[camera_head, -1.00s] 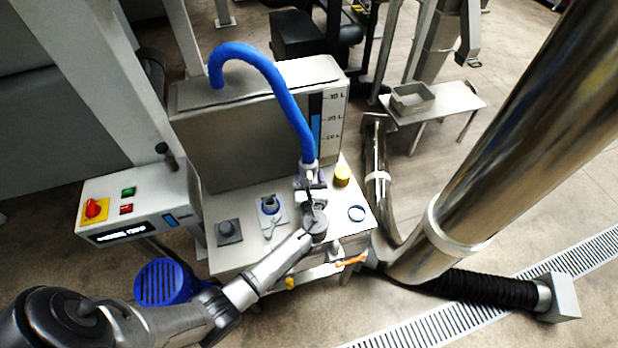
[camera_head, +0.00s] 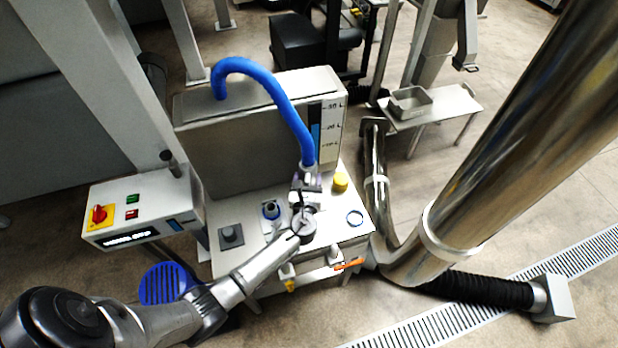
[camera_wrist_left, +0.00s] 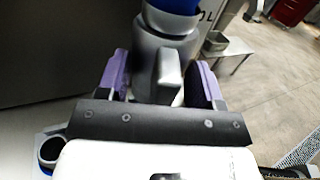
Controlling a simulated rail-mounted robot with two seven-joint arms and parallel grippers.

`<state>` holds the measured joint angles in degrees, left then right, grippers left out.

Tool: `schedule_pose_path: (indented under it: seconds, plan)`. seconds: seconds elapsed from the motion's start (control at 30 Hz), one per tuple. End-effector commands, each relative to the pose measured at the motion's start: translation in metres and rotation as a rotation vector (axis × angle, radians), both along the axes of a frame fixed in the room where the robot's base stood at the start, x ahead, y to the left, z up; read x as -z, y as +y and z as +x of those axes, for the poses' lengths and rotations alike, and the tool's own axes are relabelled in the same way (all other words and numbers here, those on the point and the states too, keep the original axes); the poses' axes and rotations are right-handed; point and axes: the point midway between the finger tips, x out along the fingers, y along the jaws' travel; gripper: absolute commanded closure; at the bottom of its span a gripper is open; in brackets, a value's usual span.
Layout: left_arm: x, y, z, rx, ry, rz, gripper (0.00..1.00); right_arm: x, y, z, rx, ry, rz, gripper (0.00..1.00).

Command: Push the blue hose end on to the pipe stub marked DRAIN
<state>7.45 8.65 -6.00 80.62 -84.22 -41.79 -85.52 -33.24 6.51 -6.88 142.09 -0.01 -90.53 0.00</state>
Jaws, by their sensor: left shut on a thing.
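The blue hose (camera_head: 268,82) rises from the top of the tank, arches over and comes down in front of it. My left gripper (camera_head: 307,180) is shut on the grey cuff of the hose end, above the bench top. In the left wrist view the grey cuff (camera_wrist_left: 165,55) sits between the purple fingers, with blue hose (camera_wrist_left: 175,5) above it. The lower tip of the hose end is hidden by the gripper. I cannot read a DRAIN mark. Short pipe fittings show at the bench front, one by a yellow handle (camera_head: 290,285), another by an orange handle (camera_head: 348,264).
The steel tank (camera_head: 245,145) stands behind the bench. A control box (camera_head: 140,212) is at the left and a large steel pipe (camera_head: 500,140) at the right.

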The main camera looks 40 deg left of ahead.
Motion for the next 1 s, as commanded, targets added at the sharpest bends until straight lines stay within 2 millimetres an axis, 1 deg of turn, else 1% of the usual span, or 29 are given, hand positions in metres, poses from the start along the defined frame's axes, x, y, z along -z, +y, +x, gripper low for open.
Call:
schedule_pose_path:
  seconds: [0.03,0.17,0.37,0.7,0.83,1.0]
  plan:
    - [-0.004,0.001,-0.001,0.026,0.000,0.004,0.80,-0.006,0.000,0.000,0.000,0.000,0.000,0.57]
    - [-0.001,0.000,-0.001,0.061,0.001,-0.002,0.80,-0.005,0.000,0.000,-0.001,-0.001,-0.001,0.57]
    - [0.009,0.000,-0.002,0.063,0.002,-0.002,0.80,0.004,-0.002,0.000,-0.006,-0.001,-0.008,0.57]
    - [0.032,0.000,-0.001,0.062,0.002,-0.001,0.80,0.026,-0.003,0.000,-0.008,-0.001,-0.011,0.57]
    - [0.036,0.000,-0.001,0.062,0.002,-0.001,0.80,0.030,-0.003,0.000,-0.006,0.000,-0.009,0.57]
    - [0.036,0.000,-0.001,0.062,0.002,-0.001,0.80,0.029,-0.001,0.000,-0.004,0.000,-0.005,0.57]
